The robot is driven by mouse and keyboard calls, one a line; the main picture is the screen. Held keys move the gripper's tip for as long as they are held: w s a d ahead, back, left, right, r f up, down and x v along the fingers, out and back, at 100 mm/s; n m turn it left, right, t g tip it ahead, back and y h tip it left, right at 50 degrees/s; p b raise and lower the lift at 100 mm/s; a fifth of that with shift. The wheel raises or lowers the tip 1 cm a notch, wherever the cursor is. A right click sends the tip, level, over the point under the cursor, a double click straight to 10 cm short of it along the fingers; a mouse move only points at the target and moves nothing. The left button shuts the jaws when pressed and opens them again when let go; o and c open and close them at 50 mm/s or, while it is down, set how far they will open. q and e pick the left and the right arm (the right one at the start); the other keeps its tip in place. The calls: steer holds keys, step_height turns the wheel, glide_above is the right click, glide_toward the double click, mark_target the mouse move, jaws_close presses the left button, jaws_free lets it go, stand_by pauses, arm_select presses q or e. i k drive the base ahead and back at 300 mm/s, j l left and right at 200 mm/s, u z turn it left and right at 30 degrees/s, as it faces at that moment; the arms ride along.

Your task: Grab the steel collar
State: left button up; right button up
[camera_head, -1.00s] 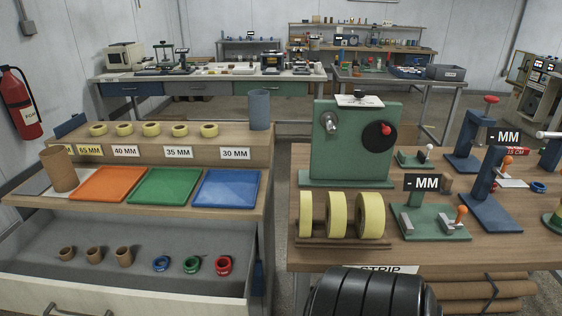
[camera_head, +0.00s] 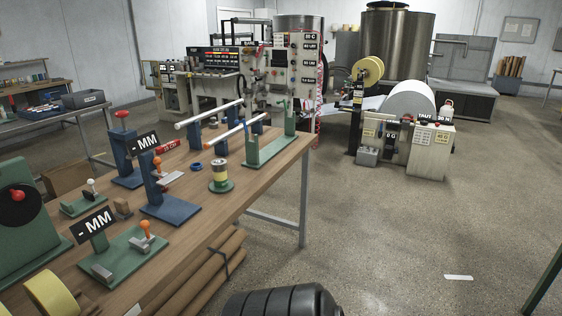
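I cannot pick out a steel collar for certain. On the wooden bench (camera_head: 235,195), a short stack of rings (camera_head: 219,175), yellow with a grey metallic-looking upper part, stands on a round green base. It is too small to tell whether that grey part is a collar. A blue ring (camera_head: 196,166) lies on the bench just left of it. Neither of my grippers is in view.
Blue stands (camera_head: 170,200) and a green clamp fixture (camera_head: 135,258) crowd the bench. A green stand (camera_head: 268,150) holds rods at its far end. Brown tubes (camera_head: 205,270) lie below. Open floor (camera_head: 400,240) extends right, with a coating machine (camera_head: 285,75) behind.

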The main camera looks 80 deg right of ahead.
mark_target(215, 167)
steer(key=z, duration=2.3)
